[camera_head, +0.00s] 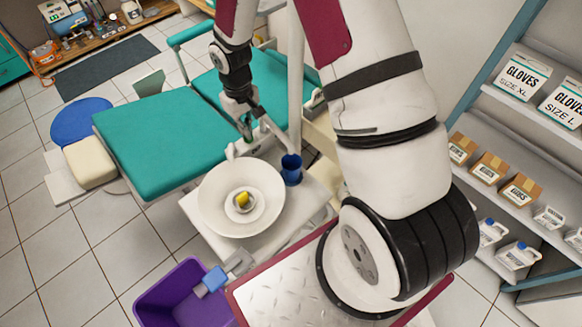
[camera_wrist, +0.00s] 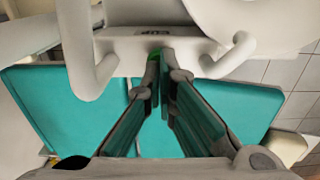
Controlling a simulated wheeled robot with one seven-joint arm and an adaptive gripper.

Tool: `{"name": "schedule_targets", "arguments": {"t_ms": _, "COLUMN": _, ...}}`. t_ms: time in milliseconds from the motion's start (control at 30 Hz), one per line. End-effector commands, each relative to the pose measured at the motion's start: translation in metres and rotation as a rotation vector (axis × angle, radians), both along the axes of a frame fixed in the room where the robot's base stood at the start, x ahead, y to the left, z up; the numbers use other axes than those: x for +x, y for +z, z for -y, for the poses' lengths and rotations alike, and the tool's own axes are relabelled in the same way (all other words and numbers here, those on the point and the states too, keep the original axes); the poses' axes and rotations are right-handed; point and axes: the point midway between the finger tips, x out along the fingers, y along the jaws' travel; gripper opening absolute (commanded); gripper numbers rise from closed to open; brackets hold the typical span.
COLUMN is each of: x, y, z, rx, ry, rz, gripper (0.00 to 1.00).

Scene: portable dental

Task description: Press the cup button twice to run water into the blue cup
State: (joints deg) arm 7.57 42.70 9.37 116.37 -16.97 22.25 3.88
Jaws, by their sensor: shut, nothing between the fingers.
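The blue cup (camera_head: 291,170) stands upright on the white unit beside the round basin (camera_head: 213,207); I cannot see whether it holds water. My gripper (camera_head: 248,134) is shut and empty, pointing down behind the basin, left of the cup. In the wrist view, my fingertips (camera_wrist: 161,56) are together at the front edge of a white fixture (camera_wrist: 122,46). A small dark label (camera_wrist: 153,32) with unclear upside-down lettering sits just beyond them. A green patch (camera_wrist: 154,52) shows at the fingertips, perhaps the button. Contact with it cannot be told.
Two white spouts, a left one (camera_wrist: 82,50) and a right one (camera_wrist: 232,58), flank my fingers closely. The teal dental chair (camera_head: 160,135) lies behind. A yellow item (camera_head: 243,198) lies in the basin. A purple bin (camera_head: 170,295) stands at front left; shelves (camera_head: 495,150) are right.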

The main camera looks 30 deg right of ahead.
Motion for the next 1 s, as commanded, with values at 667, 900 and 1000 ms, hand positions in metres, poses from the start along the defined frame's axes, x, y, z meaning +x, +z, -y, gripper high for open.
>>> {"name": "schedule_targets", "arguments": {"t_ms": 667, "x": 0.000, "y": -0.019, "z": 0.000, "rx": 0.000, "ry": 0.000, "rz": 0.001, "gripper": 0.00}}
{"name": "schedule_targets", "arguments": {"t_ms": 900, "x": 0.000, "y": -0.017, "z": 0.000, "rx": 0.000, "ry": 0.000, "rz": 0.001, "gripper": 0.00}}
{"name": "schedule_targets", "arguments": {"t_ms": 1000, "x": 0.000, "y": -0.013, "z": 0.000, "rx": 0.000, "ry": 0.000, "rz": 0.001, "gripper": 0.00}}
